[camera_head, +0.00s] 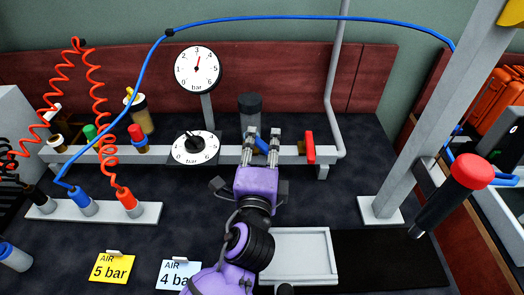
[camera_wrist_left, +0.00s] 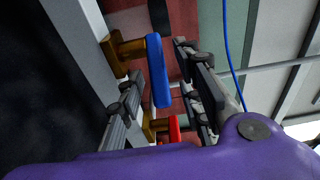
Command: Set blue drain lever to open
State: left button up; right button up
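The blue drain lever (camera_head: 262,145) sits on the grey horizontal pipe (camera_head: 223,152), partly hidden behind my left gripper's fingers in the head view. In the left wrist view the lever (camera_wrist_left: 158,70) is a flat blue handle on a brass stem. My left gripper (camera_head: 263,135) is purple with grey fingers, and it reaches over the pipe from the front. Its two fingers are apart, one on each side of the lever; in the left wrist view (camera_wrist_left: 170,85) gaps show beside the lever. I cannot tell its exact angle to the pipe. My right gripper is not in view.
A red lever (camera_head: 309,147) stands just right on the same pipe. Dials (camera_head: 198,68) (camera_head: 195,148) are to the left. A dark cylinder (camera_head: 250,108) stands behind the fingers. A white tray (camera_head: 300,255) lies in front, and a grey post (camera_head: 420,120) rises at right.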

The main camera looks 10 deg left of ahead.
pick_arm(q)
jog(key=s+d, duration=0.1)
jog(key=s, duration=1.1)
jog(key=shift+d, duration=0.2)
